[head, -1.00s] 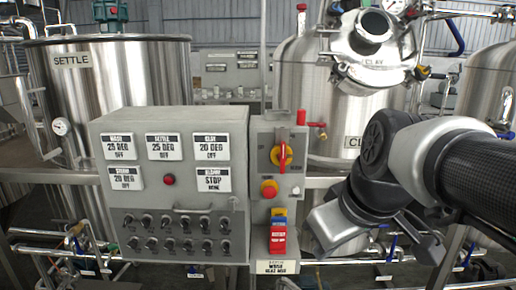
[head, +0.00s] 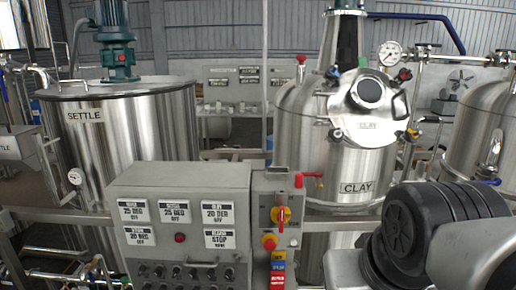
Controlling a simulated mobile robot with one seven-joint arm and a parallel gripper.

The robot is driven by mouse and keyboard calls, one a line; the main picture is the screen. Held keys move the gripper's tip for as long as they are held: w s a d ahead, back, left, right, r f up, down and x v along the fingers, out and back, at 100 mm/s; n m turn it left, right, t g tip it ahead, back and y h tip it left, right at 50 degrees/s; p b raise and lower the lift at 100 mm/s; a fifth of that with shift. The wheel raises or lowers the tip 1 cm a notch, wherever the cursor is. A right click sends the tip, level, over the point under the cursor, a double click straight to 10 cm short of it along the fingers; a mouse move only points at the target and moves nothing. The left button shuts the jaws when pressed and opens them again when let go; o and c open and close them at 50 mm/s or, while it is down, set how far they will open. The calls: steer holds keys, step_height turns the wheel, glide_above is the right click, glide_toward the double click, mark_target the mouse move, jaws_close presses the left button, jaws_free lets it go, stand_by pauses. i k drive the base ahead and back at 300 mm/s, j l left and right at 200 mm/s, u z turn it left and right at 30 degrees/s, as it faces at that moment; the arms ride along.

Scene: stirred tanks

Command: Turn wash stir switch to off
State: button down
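The grey control box (head: 180,185) stands at the lower middle, with several white label plates on its face. The upper left plate (head: 133,211) appears to be the wash one; its small print is blurred. Rows of small black toggle switches (head: 186,272) run along the bottom of the box, partly cut off by the picture edge. I cannot read which toggle is the wash stir switch or its position. My arm shows at the lower right, apart from the box in the picture. My gripper is not in view.
The SETTLE tank (head: 130,140) stands behind left, the CLAY tank (head: 335,165) behind right. A horizontal rail (head: 335,223) runs right of the panel.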

mark_target(142, 269)
steer(key=u, duration=1.4)
